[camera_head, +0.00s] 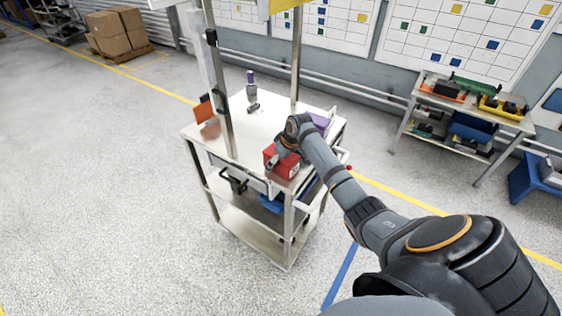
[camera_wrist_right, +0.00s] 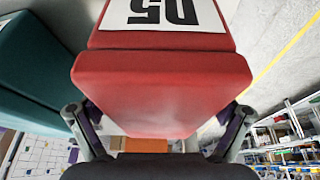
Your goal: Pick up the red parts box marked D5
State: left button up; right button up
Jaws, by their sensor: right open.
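The red parts box (camera_head: 284,165) stands at the near edge of the cart's top. In the right wrist view, the red box (camera_wrist_right: 162,88) fills the middle, and its white label reads D5 upside down. My right gripper (camera_wrist_right: 156,122) is open, with one finger on each side of the box's near end. I cannot tell whether the fingers touch it. In the head view my right arm comes in from the lower right, and its gripper (camera_head: 286,148) partly covers the box. My left gripper is not in view.
The cart top (camera_head: 238,135) also holds an orange box (camera_head: 206,111), a purple box (camera_head: 321,122) and a dark upright device (camera_head: 251,91). A teal box (camera_wrist_right: 35,65) is close on the left in the wrist view. Metal posts rise from the cart. Floor at left is clear.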

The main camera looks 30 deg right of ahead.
jog(key=c, duration=1.5)
jog(key=shift+w+r+b, duration=0.1)
jog(key=shift+r+b, duration=0.3)
jog(key=shift+b, duration=0.1)
jog(key=b+v, duration=0.2)
jog(key=v, duration=0.1)
jog(key=shift+w+r, duration=0.15)
jog(key=shift+w, duration=0.2)
jog(key=s+r, duration=0.1)
jog(key=s+d+r+b, duration=0.1)
jog(key=s+d+r, duration=0.1)
jog(key=r, duration=0.1)
jog(key=shift+s+r+b, duration=0.1)
jog(key=shift+s+b, duration=0.05)
jog(key=shift+b, duration=0.15)
jog(key=s+d+r+b, duration=0.4)
jog(key=s+r+b, duration=0.1)
jog(key=s+b, duration=0.3)
jog(key=shift+s+r+b, duration=0.25)
jog(key=shift+s+b, duration=0.05)
jog(key=shift+s, duration=0.15)
